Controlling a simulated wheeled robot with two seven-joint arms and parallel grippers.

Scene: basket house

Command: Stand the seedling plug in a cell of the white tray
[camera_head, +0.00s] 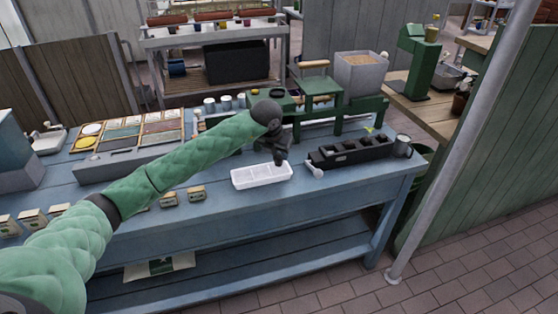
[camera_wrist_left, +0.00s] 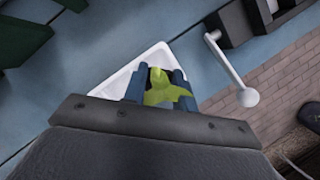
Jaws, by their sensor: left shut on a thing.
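The white tray (camera_head: 262,183) sits on the blue bench near its front edge, with a few cells showing. My left gripper (camera_head: 281,161) is over the tray's back right part and points down. In the left wrist view the gripper (camera_wrist_left: 158,82) is shut on the seedling plug (camera_wrist_left: 166,94), whose yellow-green leaves show between the blue fingers. The tray (camera_wrist_left: 158,50) shows behind the fingers there. The plug's lower part is hidden, so I cannot tell whether it touches the tray. My right gripper is not in view.
A metal cup (camera_head: 402,145) is at the bench's right end. Green stands (camera_head: 345,114) rise behind.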

